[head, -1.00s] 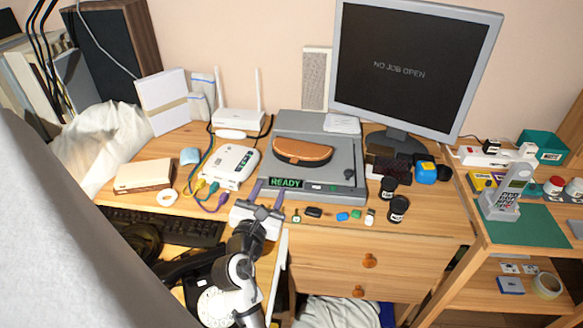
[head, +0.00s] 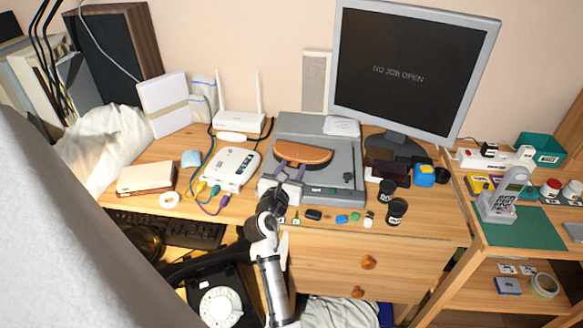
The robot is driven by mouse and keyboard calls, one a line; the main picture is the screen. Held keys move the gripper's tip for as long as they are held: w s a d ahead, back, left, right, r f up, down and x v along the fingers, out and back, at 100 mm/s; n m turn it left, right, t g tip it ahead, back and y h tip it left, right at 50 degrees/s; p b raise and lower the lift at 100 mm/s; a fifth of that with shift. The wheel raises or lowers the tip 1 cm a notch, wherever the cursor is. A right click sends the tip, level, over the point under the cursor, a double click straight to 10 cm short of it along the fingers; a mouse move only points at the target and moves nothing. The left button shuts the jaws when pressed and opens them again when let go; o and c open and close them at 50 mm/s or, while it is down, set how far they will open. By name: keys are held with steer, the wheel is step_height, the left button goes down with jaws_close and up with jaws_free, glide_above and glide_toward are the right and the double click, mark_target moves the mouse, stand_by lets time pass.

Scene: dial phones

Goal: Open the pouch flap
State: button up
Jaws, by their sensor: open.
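The pouch (head: 305,152) is a brown, half-round leather piece with a dark edge. It lies on top of the grey machine (head: 348,158) in the middle of the desk in the head view. Its flap looks closed, though its lower left edge is partly covered by the gripper. My gripper (head: 289,172) is open, with its two purplish fingers reaching forward over the machine to the pouch's lower left edge. I cannot tell whether the fingertips touch the pouch.
A white router box (head: 231,168) with coloured cables stands left of the machine. The monitor (head: 412,70) stands behind to the right. Black canisters (head: 396,211) and small coloured pieces lie along the desk's front edge. A black dial phone (head: 220,302) sits below at left.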

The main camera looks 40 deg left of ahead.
steer(key=shift+w, duration=0.25)
jaws_close()
